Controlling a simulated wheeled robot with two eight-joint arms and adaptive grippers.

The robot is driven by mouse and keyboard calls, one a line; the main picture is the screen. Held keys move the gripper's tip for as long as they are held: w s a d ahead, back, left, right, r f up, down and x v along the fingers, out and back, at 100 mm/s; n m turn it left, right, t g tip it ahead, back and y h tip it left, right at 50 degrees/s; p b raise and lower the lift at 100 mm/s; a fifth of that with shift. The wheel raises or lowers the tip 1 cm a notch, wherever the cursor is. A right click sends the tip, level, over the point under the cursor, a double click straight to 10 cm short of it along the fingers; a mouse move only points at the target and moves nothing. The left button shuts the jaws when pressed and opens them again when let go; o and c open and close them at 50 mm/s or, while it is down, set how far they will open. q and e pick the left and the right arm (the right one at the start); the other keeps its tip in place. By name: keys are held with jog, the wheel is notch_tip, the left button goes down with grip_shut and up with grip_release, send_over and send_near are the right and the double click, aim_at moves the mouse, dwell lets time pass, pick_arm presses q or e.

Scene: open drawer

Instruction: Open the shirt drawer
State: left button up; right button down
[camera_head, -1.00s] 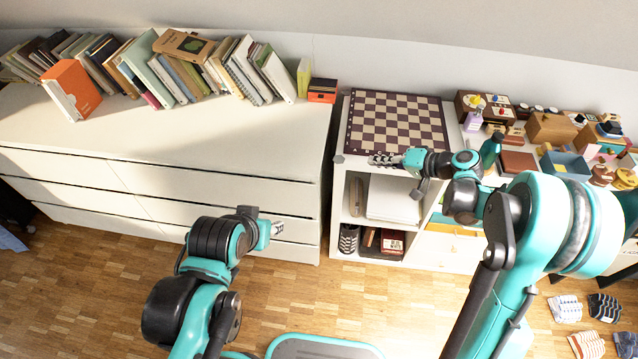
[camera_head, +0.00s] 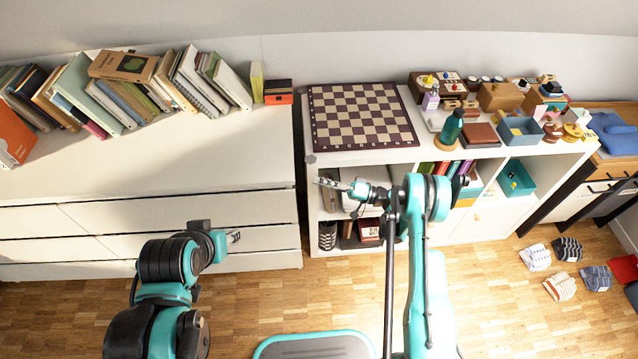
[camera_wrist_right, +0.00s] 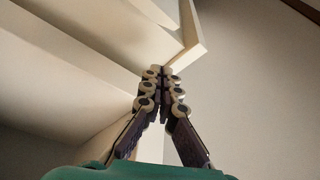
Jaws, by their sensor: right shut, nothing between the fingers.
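A long white dresser (camera_head: 230,170) stands at the left; its visible drawer fronts look shut. A second cabinet with white fronts and dark sides (camera_head: 600,190) stands at the far right. I cannot tell which drawer is the shirt drawer. My right gripper (camera_head: 325,183) is shut and empty, before the upper left opening of the white shelf unit. In the right wrist view its fingers (camera_wrist_right: 162,75) meet below the corner of pale panels (camera_wrist_right: 188,52); contact is unclear. My left gripper (camera_head: 235,237) is in front of the dresser's lower drawers, its jaws too small to judge.
The shelf unit's top holds a chessboard (camera_head: 360,115), a green bottle (camera_head: 452,127) and a blue-grey box (camera_head: 520,132). Books (camera_head: 140,90) stand on the dresser.

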jog(key=x, duration=0.7)
jog(key=s+f, duration=0.2)
jog(key=s, duration=0.1)
jog(key=shift+s, duration=0.2)
jog(key=shift+s, duration=0.1)
